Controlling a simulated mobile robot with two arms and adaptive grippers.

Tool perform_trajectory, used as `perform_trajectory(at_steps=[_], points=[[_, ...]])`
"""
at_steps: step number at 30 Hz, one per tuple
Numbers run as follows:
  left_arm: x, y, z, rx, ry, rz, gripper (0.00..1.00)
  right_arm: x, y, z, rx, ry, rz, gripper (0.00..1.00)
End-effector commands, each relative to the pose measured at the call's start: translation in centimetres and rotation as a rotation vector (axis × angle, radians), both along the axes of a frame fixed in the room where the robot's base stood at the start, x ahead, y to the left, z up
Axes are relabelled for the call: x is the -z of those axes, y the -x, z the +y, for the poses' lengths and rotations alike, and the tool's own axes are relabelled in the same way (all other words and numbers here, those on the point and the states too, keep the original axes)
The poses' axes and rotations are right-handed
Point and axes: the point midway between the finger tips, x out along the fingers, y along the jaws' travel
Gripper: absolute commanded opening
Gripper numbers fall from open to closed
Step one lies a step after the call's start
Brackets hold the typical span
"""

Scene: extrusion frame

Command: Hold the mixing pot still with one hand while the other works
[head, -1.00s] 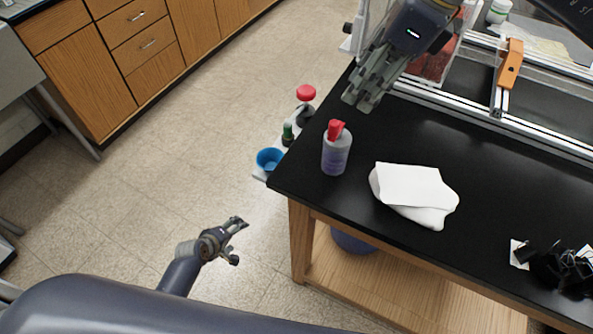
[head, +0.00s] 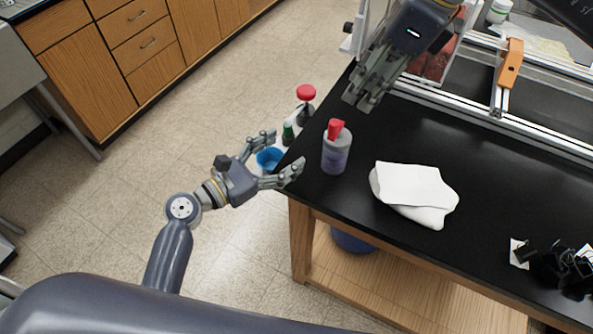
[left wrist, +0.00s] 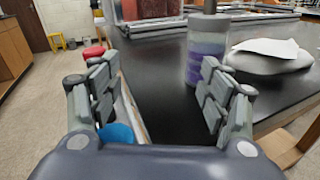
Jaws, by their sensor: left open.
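The blue pot (head: 268,157) stands on a narrow white ledge off the black table's left edge. It also shows low in the left wrist view (left wrist: 118,133), partly hidden behind a finger. My left gripper (head: 278,155) is open and empty, its fingers spread to either side of the pot in the head view; I cannot tell whether they touch it. In the left wrist view its fingers (left wrist: 158,95) stand apart, with the table edge between them. My right gripper (head: 362,93) hangs over the table's far left part, its fingers close together; I cannot tell whether it is shut.
A purple-filled bottle with a red top (head: 336,150) stands near the table corner. A green-capped bottle (head: 288,133) and a red-capped container (head: 306,98) are beyond the pot. A metal extrusion frame (head: 470,110) is behind.

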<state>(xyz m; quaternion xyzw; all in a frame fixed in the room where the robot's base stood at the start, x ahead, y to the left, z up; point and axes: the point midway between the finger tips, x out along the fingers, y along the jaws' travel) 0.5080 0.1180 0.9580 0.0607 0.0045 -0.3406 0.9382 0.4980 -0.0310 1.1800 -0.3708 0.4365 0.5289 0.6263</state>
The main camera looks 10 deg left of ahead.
Motion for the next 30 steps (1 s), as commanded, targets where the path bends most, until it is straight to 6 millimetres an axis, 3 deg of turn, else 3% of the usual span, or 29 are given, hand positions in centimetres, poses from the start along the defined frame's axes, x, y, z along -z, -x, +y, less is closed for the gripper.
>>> perform_trajectory(at_steps=[3,9,24,30], points=[[0.2,2.7,-2.7,0.054,0.068,0.024,0.71,0.0,0.0,0.0,0.000,0.000,0.000,0.33],[0.0,4.1,-4.6,0.088,0.117,0.036,0.71,0.0,0.0,0.0,0.000,0.000,0.000,0.33],[0.0,-1.5,-10.3,0.089,0.117,0.035,0.71,0.0,0.0,0.0,0.000,0.000,0.000,0.33],[0.1,-3.0,-11.7,0.088,0.116,0.038,0.71,0.0,0.0,0.0,0.000,0.000,0.000,0.33]])
